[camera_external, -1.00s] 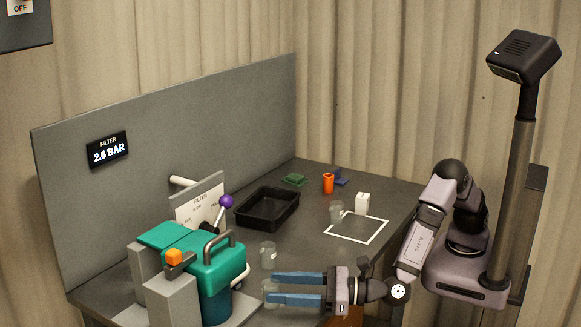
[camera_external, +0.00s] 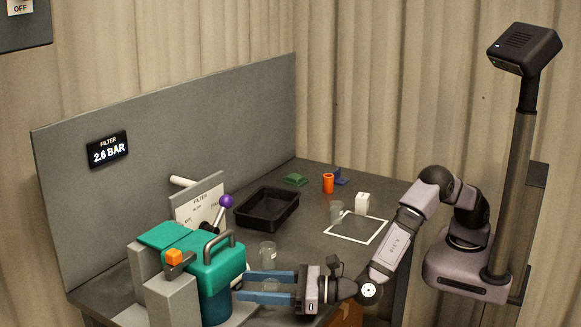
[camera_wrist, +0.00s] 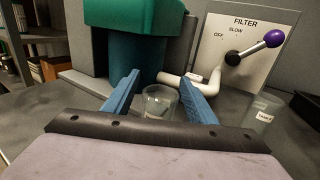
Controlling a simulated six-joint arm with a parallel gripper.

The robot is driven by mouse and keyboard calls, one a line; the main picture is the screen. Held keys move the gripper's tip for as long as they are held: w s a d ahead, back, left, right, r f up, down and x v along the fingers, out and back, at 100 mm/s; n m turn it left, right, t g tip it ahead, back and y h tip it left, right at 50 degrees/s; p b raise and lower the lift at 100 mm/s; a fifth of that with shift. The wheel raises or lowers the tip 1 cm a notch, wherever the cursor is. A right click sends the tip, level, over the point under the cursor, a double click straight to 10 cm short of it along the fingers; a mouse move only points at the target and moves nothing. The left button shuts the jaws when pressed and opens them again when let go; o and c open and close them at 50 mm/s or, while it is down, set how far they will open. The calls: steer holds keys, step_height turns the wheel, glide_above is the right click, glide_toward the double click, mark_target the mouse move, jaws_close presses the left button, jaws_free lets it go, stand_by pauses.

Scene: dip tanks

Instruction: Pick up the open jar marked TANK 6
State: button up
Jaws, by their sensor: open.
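A clear jar (camera_wrist: 160,102) stands between the two blue fingers of my gripper (camera_wrist: 158,88) in the wrist view. In the external view my gripper (camera_external: 240,286) is open and low over the front of the table, with this jar (camera_external: 271,285) partly hidden between its fingers. I cannot see a readable mark on it. A second clear jar (camera_wrist: 262,113) stands to the right, outside the fingers, with a white label that seems to start with TANK; its number is too small to read surely. It also shows in the external view (camera_external: 268,251). A third clear jar (camera_external: 336,211) stands farther back.
The green filter unit (camera_external: 212,265) stands just beyond my fingertips. A panel with a purple-knobbed lever (camera_external: 226,201) is behind it.

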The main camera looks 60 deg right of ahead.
steer(key=shift+c, duration=0.4)
steer(key=c, duration=1.2)
steer(key=shift+o, duration=0.2)
steer(key=shift+r, duration=0.15)
steer(key=shift+r, duration=0.45)
step_height(320, 180, up, 2)
steer(key=shift+r+b, duration=0.1)
steer(key=shift+b, duration=0.3)
steer(key=b+v, duration=0.2)
steer(key=v, duration=1.6)
steer(key=shift+b, duration=0.3)
